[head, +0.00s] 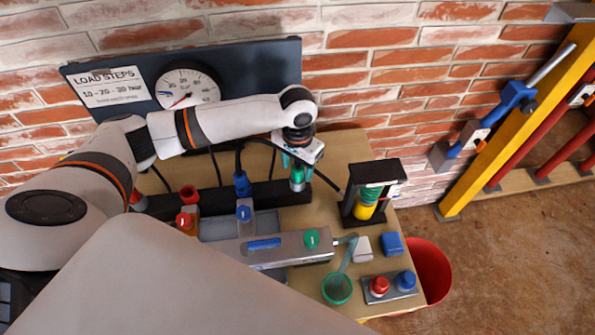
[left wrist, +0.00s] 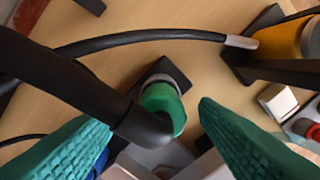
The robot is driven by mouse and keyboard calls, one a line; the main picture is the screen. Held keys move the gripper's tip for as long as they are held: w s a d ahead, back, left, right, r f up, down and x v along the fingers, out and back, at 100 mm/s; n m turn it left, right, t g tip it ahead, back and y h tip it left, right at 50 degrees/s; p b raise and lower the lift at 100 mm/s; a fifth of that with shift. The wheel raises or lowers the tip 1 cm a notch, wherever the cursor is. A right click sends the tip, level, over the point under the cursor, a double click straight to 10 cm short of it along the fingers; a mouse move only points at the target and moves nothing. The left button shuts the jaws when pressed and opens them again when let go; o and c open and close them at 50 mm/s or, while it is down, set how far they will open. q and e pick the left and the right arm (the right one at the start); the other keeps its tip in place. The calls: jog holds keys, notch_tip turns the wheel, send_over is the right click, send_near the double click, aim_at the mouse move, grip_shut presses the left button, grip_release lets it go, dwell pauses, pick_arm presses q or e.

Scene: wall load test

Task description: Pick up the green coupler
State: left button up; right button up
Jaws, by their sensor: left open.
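The green coupler (head: 297,173) stands at the right end of a dark bar on the bench. In the left wrist view the green coupler (left wrist: 161,100) shows between my fingers, with a thick black hose end partly covering it. My left gripper (head: 292,158) is open just above the coupler, its green ribbed fingers pointing down. In the left wrist view the fingers of my left gripper (left wrist: 157,118) are on either side of the coupler, apart from each other. I cannot tell whether they touch it. My right gripper is not in view.
A blue coupler (head: 242,184) and a red one (head: 188,195) stand left along the bar. A black frame with a yellow cylinder (head: 365,207) stands to the right. In front are a metal pump block (head: 285,248), a green-rimmed cup (head: 337,289) and red and blue knobs.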

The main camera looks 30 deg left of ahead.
pick_arm(q)
jog(key=shift+f, duration=0.15)
jog(key=shift+c, duration=0.2)
jog(key=c, duration=1)
notch_tip(320, 180, up, 10)
jog(key=shift+r+b, duration=0.1)
jog(key=shift+b, duration=0.35)
jog(key=shift+c, duration=0.2)
